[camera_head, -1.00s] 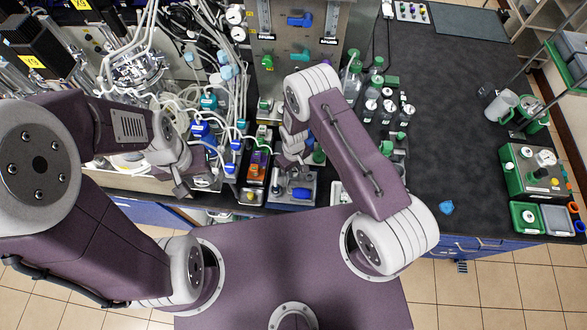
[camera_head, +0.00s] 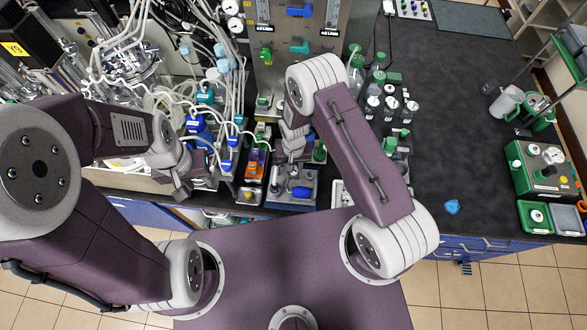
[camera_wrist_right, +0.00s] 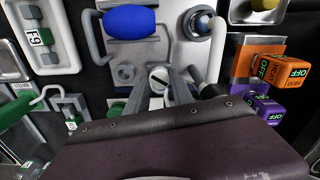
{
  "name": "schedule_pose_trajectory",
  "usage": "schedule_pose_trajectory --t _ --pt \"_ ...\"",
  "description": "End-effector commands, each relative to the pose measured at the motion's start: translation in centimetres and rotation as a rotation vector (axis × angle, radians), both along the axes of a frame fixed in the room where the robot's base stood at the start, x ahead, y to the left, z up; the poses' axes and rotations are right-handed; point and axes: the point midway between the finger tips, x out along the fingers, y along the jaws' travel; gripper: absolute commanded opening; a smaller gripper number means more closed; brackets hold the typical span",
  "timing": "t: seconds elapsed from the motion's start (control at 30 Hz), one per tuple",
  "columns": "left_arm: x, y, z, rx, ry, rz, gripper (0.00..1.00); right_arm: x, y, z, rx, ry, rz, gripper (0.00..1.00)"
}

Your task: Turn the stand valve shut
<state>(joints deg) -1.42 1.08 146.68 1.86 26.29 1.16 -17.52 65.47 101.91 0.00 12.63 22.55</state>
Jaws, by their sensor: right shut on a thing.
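The stand valve sits on a grey metal plate (camera_head: 290,203) at the front edge of the bench. Its details are mostly hidden under my right gripper (camera_head: 290,158) in the head view. In the right wrist view, my right gripper (camera_wrist_right: 172,88) is closed in on a small metal part beside a white slotted screw head (camera_wrist_right: 158,77). This seems to be the stand valve, though the fingers hide much of it. A blue handle (camera_wrist_right: 130,22) lies apart from the fingers on the same plate. My left gripper (camera_head: 182,190) hangs over the front left of the bench, its finger gap unclear.
Orange and purple blocks (camera_wrist_right: 262,68) stand close beside the plate. Tubing and glassware (camera_head: 125,70) crowd the left. Several bottles (camera_head: 380,95) stand right of my right arm.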

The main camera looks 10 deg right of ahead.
Motion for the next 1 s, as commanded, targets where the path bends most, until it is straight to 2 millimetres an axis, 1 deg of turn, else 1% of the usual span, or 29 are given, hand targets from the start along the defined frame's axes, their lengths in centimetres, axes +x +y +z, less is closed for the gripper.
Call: schedule_pose_trajectory --t 0.03,0.1,0.6,0.8,1.0 --pt "0.0 0.0 -0.5 0.000 0.000 0.000 0.36 0.0 0.0 -0.2 0.000 -0.001 -0.041 0.00" --pt "0.0 0.0 -0.9 0.000 0.000 0.000 0.36 0.0 0.0 -0.2 0.000 -0.001 -0.107 0.00" --pt "0.0 0.0 -3.0 0.000 0.000 0.000 0.36 0.0 -0.1 -0.1 0.001 -0.002 -0.577 0.00" --pt "0.0 0.0 -3.6 0.000 0.000 0.000 0.36 0.0 -0.1 -0.1 0.000 -0.001 -0.738 0.00" --pt "0.0 0.0 -4.0 0.000 0.000 0.000 0.36 0.0 -0.1 0.0 0.001 -0.002 -0.861 0.00"
